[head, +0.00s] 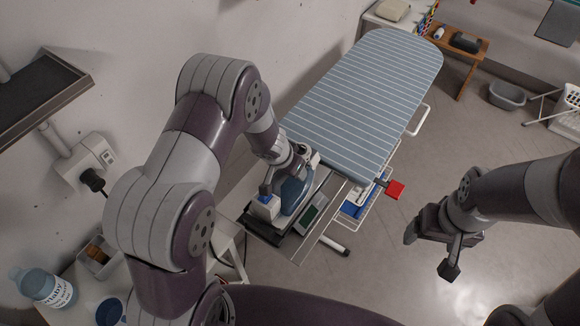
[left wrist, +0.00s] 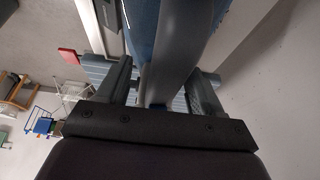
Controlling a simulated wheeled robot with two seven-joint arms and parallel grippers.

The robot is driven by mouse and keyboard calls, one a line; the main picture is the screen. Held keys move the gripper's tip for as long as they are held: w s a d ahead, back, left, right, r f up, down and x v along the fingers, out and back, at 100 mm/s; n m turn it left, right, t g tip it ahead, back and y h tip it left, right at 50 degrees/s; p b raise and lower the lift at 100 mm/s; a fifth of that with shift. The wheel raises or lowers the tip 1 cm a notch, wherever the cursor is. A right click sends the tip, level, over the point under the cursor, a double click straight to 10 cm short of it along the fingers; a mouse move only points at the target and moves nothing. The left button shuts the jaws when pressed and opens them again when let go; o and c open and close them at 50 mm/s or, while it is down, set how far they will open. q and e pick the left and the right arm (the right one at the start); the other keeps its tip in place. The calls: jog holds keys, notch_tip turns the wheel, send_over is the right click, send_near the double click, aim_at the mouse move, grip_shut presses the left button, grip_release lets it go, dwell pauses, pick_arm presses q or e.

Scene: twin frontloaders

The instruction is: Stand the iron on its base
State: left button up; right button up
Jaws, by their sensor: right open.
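The iron (head: 291,196), blue and dark grey, sits on the metal rest at the near end of the ironing board. My left gripper (head: 293,165) is at the iron, its fingers partly hidden by my arm in the head view. In the left wrist view the iron's dark handle (left wrist: 182,58) runs between the two fingers of my left gripper (left wrist: 163,88), with gaps beside it, so the gripper looks open around the handle. The iron's base is mostly hidden. My right gripper (head: 430,252) is open and empty over the floor at the right.
The striped ironing board (head: 365,85) stretches away behind the iron. A red block (head: 395,190) sticks out at its right side. A bottle (head: 43,287) stands at the lower left. A grey basin (head: 507,95) and wooden bench (head: 466,60) are far right.

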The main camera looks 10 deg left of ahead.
pick_arm(q)
jog(key=shift+s+f, duration=0.1)
jog(key=p+v, duration=0.5)
jog(key=v, duration=0.7)
jog(key=shift+r, duration=0.45)
jog(key=s+a+g+y+b, duration=0.2)
jog(key=s+a+y, duration=0.1)
jog(key=s+a, duration=0.25)
jog(key=s+d+n+g+h+b, duration=0.1)
jog(key=s+d+n+b, duration=0.1)
jog(key=s+b, duration=0.3)
jog(key=s+n, duration=0.1)
jog(key=s, duration=0.2)
jog(key=shift+s+d+r+n, duration=0.4)
dwell(0.3)
